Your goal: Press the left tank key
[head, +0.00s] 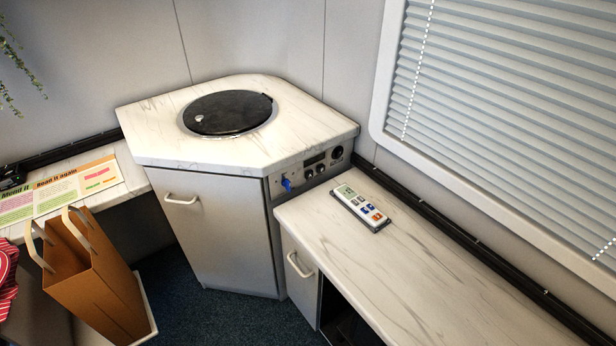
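A small pale keypad (346,203) lies on the right marble-patterned counter (400,262), near the corner cabinet. It has a greenish display at its far end and several small keys, some blue, one reddish, some pale. The key labels are too small to read, so I cannot tell which is the left tank key. A control panel (313,168) on the corner cabinet's side has a blue piece (286,184), dark knobs and a dark display. Neither of my grippers is in view, and nothing covers the keypad.
The corner cabinet (218,230) has a round black lid (228,112) in its top. A window with blinds (510,110) is at right. The counter around the keypad is clear.

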